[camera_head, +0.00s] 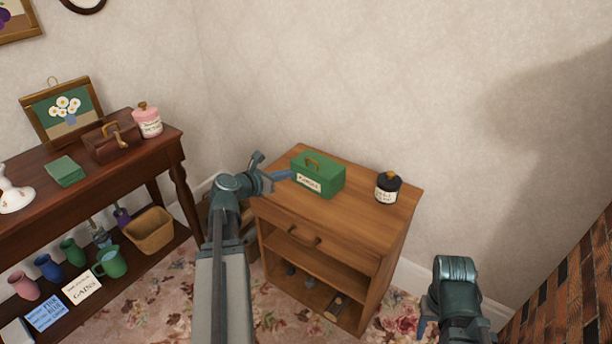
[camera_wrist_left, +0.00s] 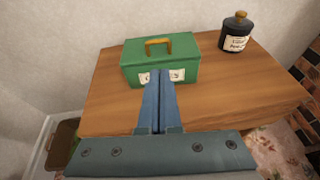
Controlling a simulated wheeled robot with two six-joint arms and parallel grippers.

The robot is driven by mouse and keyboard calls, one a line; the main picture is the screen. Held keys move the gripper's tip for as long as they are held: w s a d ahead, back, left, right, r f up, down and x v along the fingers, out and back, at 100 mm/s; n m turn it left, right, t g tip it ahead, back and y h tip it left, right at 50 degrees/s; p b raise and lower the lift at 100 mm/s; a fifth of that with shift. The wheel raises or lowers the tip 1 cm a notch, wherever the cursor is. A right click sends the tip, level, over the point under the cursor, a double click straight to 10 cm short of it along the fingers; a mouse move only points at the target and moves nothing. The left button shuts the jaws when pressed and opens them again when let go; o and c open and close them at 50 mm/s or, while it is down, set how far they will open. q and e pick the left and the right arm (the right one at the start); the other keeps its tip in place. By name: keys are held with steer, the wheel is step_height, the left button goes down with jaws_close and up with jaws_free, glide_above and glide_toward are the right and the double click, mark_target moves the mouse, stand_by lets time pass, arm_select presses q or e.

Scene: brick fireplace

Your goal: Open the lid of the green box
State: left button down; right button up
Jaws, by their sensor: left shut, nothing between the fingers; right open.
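The green box (camera_head: 322,178) sits on top of a wooden cabinet (camera_head: 362,200). It has a brown handle (camera_head: 312,163) on its lid and a white label on its front. The lid looks shut. My left gripper (camera_head: 289,174) is shut and empty, at the left front of the box in the head view. In the left wrist view its fingers (camera_wrist_left: 160,75) overlap the front label of the box (camera_wrist_left: 205,70); I cannot tell whether they touch it. My right gripper (camera_head: 422,326) is low at the right front, away from the box, mostly hidden by its wrist.
A dark jar (camera_head: 387,188) with a label stands right of the box on the cabinet. A side table (camera_head: 168,130) at left holds a brown case (camera_head: 110,144), a pink jar (camera_head: 147,121) and a picture. A brick wall (camera_head: 570,285) is at the right. The cabinet top's front is clear.

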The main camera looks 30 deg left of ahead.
arm_select(q)
steer(key=b+x, duration=0.3)
steer(key=x, duration=0.7)
steer(key=shift+d, duration=0.15)
